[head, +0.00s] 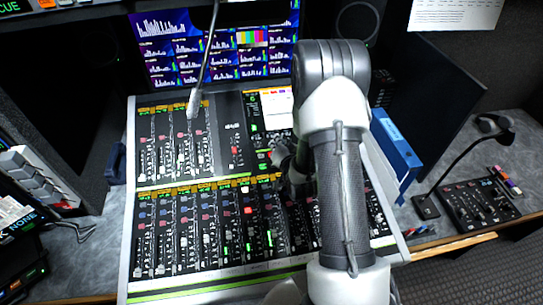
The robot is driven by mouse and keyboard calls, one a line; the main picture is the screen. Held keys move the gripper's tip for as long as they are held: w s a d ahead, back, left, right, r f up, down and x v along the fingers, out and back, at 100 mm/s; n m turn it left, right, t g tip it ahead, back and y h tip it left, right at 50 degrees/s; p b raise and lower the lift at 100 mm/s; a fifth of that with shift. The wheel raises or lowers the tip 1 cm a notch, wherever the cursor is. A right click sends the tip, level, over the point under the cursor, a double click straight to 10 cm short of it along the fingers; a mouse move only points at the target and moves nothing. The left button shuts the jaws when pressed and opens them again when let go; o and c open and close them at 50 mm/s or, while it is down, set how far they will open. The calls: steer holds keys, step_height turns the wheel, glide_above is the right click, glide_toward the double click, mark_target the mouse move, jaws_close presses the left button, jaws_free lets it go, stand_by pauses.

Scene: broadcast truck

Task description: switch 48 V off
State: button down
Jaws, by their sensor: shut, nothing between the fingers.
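The mixing console (190,285) fills the middle of the head view, with two banks of channel strips, faders and small lit buttons. No 48 V label or switch can be read at this size, and my arm covers part of the console's right side. My gripper (285,165) is a dark shape over the console's middle, just left of my arm and partly hidden by it. It looks shut and empty. Whether its tips touch the panel cannot be told.
A gooseneck microphone (194,103) hangs over the upper left bank. Screens (165,50) stand behind. A blue binder (396,150) stands right of my arm. Grey desk shows at both sides.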

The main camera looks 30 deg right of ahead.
steer(key=f+b, duration=0.1)
steer(key=w+f+b, duration=0.1)
steer(key=f, duration=0.1)
steer(key=w+f+b, duration=0.1)
steer(key=f, duration=0.1)
steer(key=shift+d, duration=0.25)
steer(key=shift+w+d+f+b, duration=0.1)
steer(key=shift+w+f+b, duration=0.1)
steer(key=shift+f+b, duration=0.25)
stand_by(0.9)
steer(key=shift+w+f+b, duration=0.15)
steer(key=shift+f+b, duration=0.2)
steer(key=shift+b, duration=0.3)
steer(key=shift+w+f+b, duration=0.15)
steer(key=shift+f+b, duration=0.25)
steer(key=shift+b, duration=0.05)
stand_by(0.3)
steer(key=shift+r, duration=0.15)
steer(key=shift+s+r+p, duration=0.3)
steer(key=shift+r+p, duration=0.05)
steer(key=shift+r, duration=0.3)
steer(key=shift+r, duration=0.1)
